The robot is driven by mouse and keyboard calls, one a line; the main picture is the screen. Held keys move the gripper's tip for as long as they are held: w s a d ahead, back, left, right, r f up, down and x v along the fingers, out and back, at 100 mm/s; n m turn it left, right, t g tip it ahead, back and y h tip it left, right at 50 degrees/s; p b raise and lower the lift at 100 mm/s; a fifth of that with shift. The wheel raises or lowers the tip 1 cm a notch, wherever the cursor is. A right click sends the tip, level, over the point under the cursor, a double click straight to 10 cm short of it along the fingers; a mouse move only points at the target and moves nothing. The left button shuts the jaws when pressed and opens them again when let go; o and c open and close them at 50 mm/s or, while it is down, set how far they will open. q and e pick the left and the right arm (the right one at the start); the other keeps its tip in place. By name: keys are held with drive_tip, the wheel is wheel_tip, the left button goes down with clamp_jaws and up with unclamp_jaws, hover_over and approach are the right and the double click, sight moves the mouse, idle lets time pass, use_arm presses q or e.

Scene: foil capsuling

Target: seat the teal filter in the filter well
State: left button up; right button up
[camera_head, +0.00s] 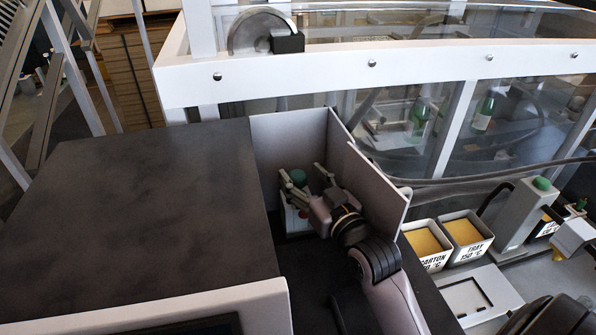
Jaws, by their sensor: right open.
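My right gripper (300,184) reaches into a pale-walled corner bay, with its fingers spread apart. A dark green round-topped piece (298,176) shows between the fingers. I cannot tell whether it is the teal filter or whether the fingers touch it. I cannot make out the filter well. My left gripper is not in view.
Pale panels (291,139) wall the bay at the back and right. A large dark-topped cabinet (140,215) stands to the left. At right are the carton bin (429,262), the tray bin (475,249) and a grey machine with a green knob (542,183). A white frame (420,67) crosses behind.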

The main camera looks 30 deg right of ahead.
drive_tip(key=s, duration=0.5)
drive_tip(key=shift+s+a+r, duration=0.15)
drive_tip(key=shift+s+r, duration=0.1)
drive_tip(key=shift+s, duration=0.15)
